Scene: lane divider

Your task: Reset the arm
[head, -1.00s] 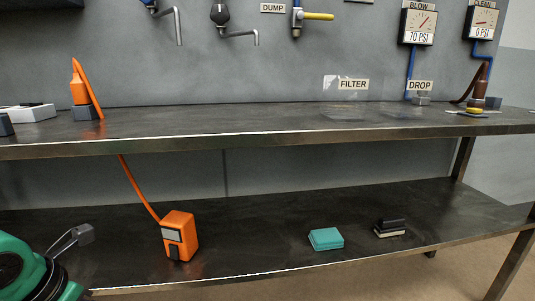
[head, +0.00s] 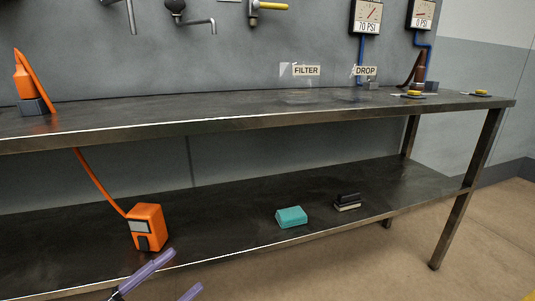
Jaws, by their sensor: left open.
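My left gripper (head: 186,268) shows at the lower edge of the head view, left of the middle. Its two purple fingers are apart with nothing visible between them. It appears in front of the lower shelf's front edge, just right of and below an orange box-shaped meter (head: 147,228). I cannot tell how far it is from the shelf. Most of the left arm is out of the picture. My right gripper is not in view.
A metal workbench has an upper top (head: 250,113) and a lower shelf (head: 230,222). A teal block (head: 291,217) and a black-and-cream block (head: 347,202) lie on the shelf. An orange cable (head: 95,180) hangs to the meter. Open floor (head: 480,240) lies at right.

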